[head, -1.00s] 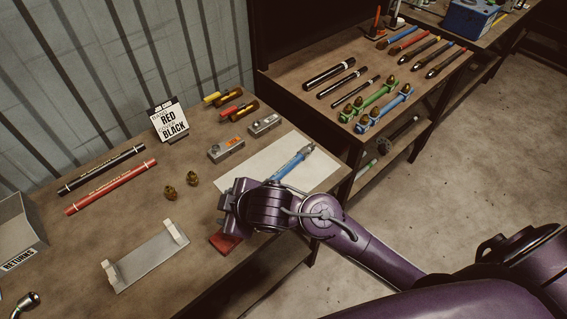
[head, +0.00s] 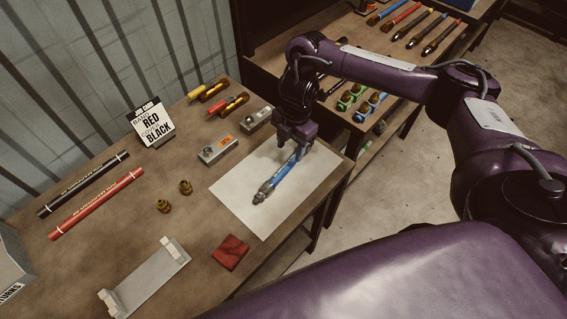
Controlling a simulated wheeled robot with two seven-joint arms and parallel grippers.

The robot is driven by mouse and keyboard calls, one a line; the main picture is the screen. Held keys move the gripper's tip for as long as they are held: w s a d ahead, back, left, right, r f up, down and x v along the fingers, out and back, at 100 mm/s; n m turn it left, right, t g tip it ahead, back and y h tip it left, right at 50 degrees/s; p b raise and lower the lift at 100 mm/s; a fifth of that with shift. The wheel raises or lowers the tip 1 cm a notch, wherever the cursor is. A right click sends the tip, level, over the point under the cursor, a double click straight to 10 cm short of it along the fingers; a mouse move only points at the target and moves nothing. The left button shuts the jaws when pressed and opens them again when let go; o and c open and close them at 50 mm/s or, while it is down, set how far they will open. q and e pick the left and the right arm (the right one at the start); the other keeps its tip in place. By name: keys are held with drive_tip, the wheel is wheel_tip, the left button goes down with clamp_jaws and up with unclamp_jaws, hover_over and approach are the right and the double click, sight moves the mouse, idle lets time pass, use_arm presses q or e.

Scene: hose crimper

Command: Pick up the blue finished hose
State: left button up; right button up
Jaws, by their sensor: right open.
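The blue finished hose (head: 279,177) lies slantwise on a white sheet (head: 237,193) on the workbench, with a metal fitting at its near end. Its far end is partly covered by my right gripper (head: 297,146). My right gripper points down over that upper part of the hose and its jaws are open. I cannot tell whether the fingers touch the hose. My left gripper is not in view.
Two grey blocks (head: 218,150) and a job card stand (head: 151,121) are left of the sheet. Black and red hoses (head: 97,203) lie further left. A side table (head: 268,65) holds more hoses.

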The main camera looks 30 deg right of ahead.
sight(286, 165)
drive_tip(key=f, duration=0.3)
drive_tip(key=shift+s+a, duration=0.15)
drive_tip(key=shift+a, duration=0.2)
drive_tip(key=shift+a+f+p, duration=0.2)
drive_tip(key=shift+f, duration=0.85)
drive_tip(key=shift+a+f+p, duration=0.15)
drive_tip(key=shift+f, duration=0.9)
clamp_jaws()
